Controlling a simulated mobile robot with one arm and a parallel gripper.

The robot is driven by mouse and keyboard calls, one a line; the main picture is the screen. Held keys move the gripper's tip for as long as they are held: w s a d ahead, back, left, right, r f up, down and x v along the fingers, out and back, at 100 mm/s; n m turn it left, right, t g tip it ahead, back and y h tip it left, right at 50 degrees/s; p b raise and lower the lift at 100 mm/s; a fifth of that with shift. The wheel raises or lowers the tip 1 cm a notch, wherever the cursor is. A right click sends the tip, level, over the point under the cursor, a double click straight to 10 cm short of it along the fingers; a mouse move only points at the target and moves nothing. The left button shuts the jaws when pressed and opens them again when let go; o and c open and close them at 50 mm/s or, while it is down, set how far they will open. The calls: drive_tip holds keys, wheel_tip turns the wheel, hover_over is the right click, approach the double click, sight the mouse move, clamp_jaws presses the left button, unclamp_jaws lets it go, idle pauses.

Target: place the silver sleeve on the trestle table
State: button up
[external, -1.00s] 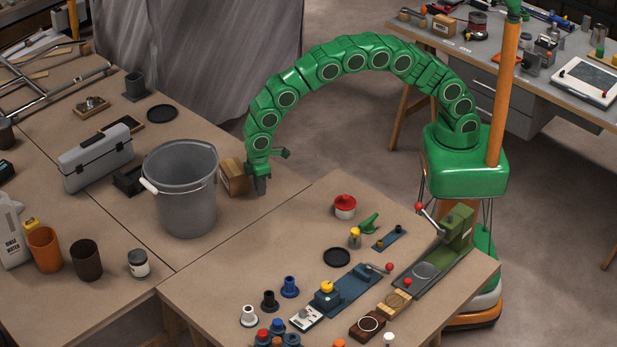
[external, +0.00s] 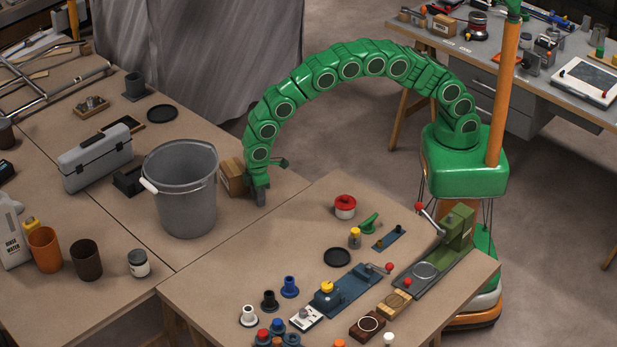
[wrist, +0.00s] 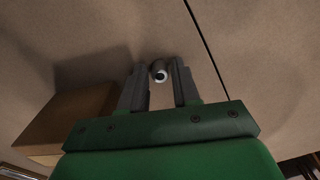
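The silver sleeve (wrist: 159,71) is a small round piece with a dark hole, seen between my fingertips in the wrist view. My gripper (wrist: 160,75) points down with its fingers apart, a gap showing on at least one side of the sleeve. In the external view my gripper (external: 261,203) is low over the bucket table's right part, beside a wooden block (external: 233,178); the sleeve is hidden there. Several brown-topped tables show; the front one (external: 230,262) has wooden legs, and a grey-topped one (external: 560,95) with splayed wooden legs stands back right. I cannot tell which is called the trestle table.
A grey bucket (external: 182,190) stands close left of my gripper. The wooden block also shows at left in the wrist view (wrist: 65,125). The front table holds a red-topped tin (external: 345,206), a black disc (external: 337,257) and several fixtures; its back left area is clear.

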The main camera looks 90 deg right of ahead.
drive_tip(key=shift+o, duration=0.7)
wheel_tip(320, 180, up, 12)
drive_tip(key=s+d+r+m, duration=0.1)
drive_tip(key=s+d+r, duration=0.7)
drive_tip(key=d+r, duration=0.1)
drive_tip(key=s+d+r+m, duration=0.1)
drive_tip(key=s+d+r, duration=0.25)
drive_tip(key=s, duration=0.45)
drive_tip(key=s+d+r+m+g, duration=0.1)
drive_tip(key=s+d+r, duration=0.1)
drive_tip(key=s+d, duration=0.5)
drive_tip(key=s+d+r, duration=0.2)
drive_tip(key=s+r, duration=0.1)
drive_tip(key=s, duration=0.7)
drive_tip(key=s+d+f+m, duration=0.1)
drive_tip(key=s+d, duration=0.1)
drive_tip(key=s, duration=1.7)
drive_tip(key=shift+s+d+f+g, duration=0.15)
drive_tip(key=shift+d+f+g, duration=0.05)
drive_tip(key=shift+d+g, duration=0.2)
